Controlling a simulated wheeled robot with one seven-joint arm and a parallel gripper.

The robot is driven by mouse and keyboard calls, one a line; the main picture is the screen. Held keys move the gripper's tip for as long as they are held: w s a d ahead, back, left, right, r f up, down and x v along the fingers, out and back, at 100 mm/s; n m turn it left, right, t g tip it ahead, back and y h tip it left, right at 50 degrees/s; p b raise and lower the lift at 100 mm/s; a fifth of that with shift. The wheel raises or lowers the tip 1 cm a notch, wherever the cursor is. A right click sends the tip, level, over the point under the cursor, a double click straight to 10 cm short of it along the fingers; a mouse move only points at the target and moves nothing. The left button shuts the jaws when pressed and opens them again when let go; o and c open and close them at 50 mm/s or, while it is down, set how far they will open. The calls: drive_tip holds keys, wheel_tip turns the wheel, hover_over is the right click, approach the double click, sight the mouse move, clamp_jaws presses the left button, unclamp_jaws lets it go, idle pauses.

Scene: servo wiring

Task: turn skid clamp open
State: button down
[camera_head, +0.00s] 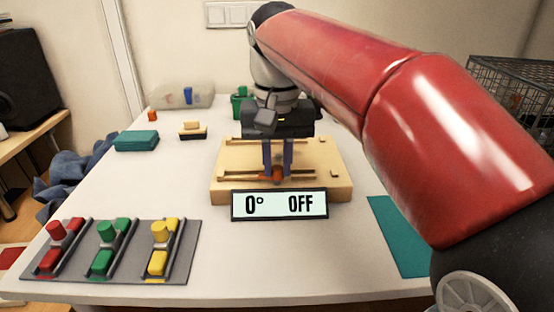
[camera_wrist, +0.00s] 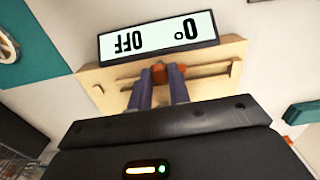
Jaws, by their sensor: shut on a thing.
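The skid clamp (camera_head: 277,178) is a small orange-brown piece on the front rail of a wooden board (camera_head: 228,190). It also shows in the wrist view (camera_wrist: 159,73), between my fingertips. My gripper (camera_head: 277,174) reaches down over the board with its two bluish fingers, shut on the clamp. In the wrist view the fingers (camera_wrist: 160,76) flank the clamp, and the fingers hide part of it. A display (camera_head: 279,205) at the board's front edge reads 0° and OFF.
A grey tray (camera_head: 190,270) with red, green and yellow blocks is at the front left. A teal box (camera_head: 137,141), a small brush-like block (camera_head: 193,130) and a green container (camera_head: 242,104) stand farther back. A teal mat (camera_head: 398,235) lies at right. The table between is clear.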

sight(277, 168)
drive_tip(key=shift+n, duration=0.8)
drive_tip(key=c, duration=1.3)
unclamp_jaws()
drive_tip(key=shift+r, duration=3.9)
